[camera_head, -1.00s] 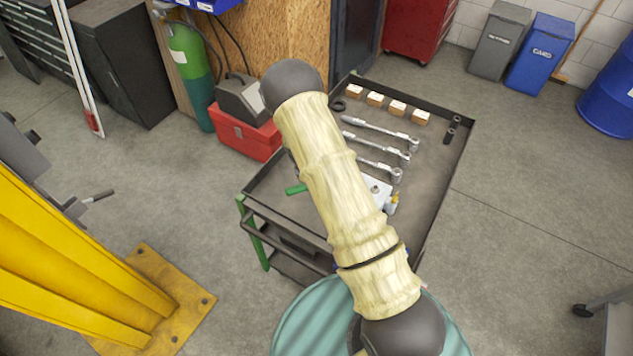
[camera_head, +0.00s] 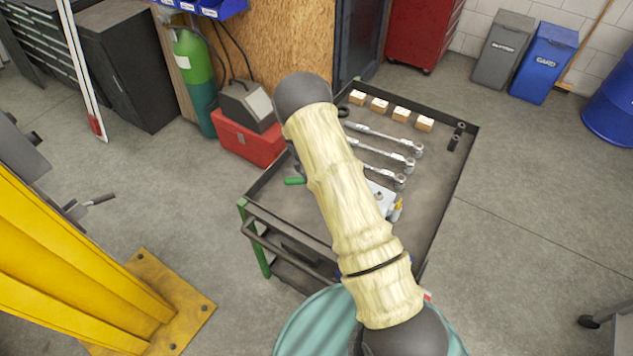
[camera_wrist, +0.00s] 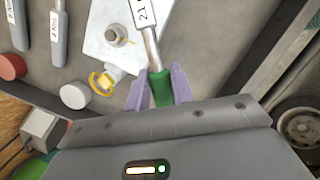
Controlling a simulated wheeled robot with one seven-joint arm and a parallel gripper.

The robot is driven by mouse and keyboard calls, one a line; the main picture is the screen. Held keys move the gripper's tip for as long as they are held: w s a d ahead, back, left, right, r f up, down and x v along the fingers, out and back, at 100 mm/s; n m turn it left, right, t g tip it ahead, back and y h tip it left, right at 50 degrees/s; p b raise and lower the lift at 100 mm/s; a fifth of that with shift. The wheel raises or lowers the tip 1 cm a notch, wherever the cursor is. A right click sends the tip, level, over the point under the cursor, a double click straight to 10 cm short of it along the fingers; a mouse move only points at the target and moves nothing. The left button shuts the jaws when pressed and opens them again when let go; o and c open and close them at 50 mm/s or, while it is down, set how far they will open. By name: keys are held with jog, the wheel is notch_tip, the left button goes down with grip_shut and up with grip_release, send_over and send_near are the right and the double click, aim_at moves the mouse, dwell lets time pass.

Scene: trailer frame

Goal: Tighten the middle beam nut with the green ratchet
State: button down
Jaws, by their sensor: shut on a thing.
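The green ratchet shows its green handle (camera_wrist: 160,90) in the wrist view, with a grey shaft and a white tag above it. My gripper (camera_wrist: 159,80) is shut on this handle, one purple finger on each side. In the head view a green handle end (camera_head: 294,181) shows left of my arm, over the cart. My gripper is hidden behind my arm there. The ratchet's head is out of the wrist view. I cannot identify the middle beam nut; a bolt with a nut (camera_wrist: 115,36) stands on a white plate (camera_wrist: 97,50).
A yellow beam (camera_head: 75,270) with a floor plate stands at left. A red toolbox (camera_head: 248,142) sits behind the cart.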

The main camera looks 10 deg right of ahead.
jog(key=shift+w+d, duration=0.1)
jog(key=shift+w, duration=0.05)
jog(key=shift+w+d+r+m+b, duration=0.1)
jog(key=shift+w+d+m+b, duration=0.1)
jog(key=shift+w+m+b, duration=0.55)
jog(key=shift+w+m, duration=0.15)
jog(key=shift+m, duration=0.1)
jog(key=shift+s+a+r+n+p, duration=0.1)
jog(key=shift+s+r+n+p, duration=0.05)
jog(key=shift+s+n+p, duration=0.3)
jog(key=shift+s+a+n, duration=0.1)
jog(key=shift+s+n, duration=0.45)
jog(key=shift+f, duration=0.2)
jog(key=shift+s+a+r+n+p, duration=0.1)
jog(key=shift+s+r+n+p, duration=0.05)
jog(key=shift+s+n+p, duration=0.35)
jog(key=shift+s+n, duration=0.4)
jog(key=shift+s, duration=0.15)
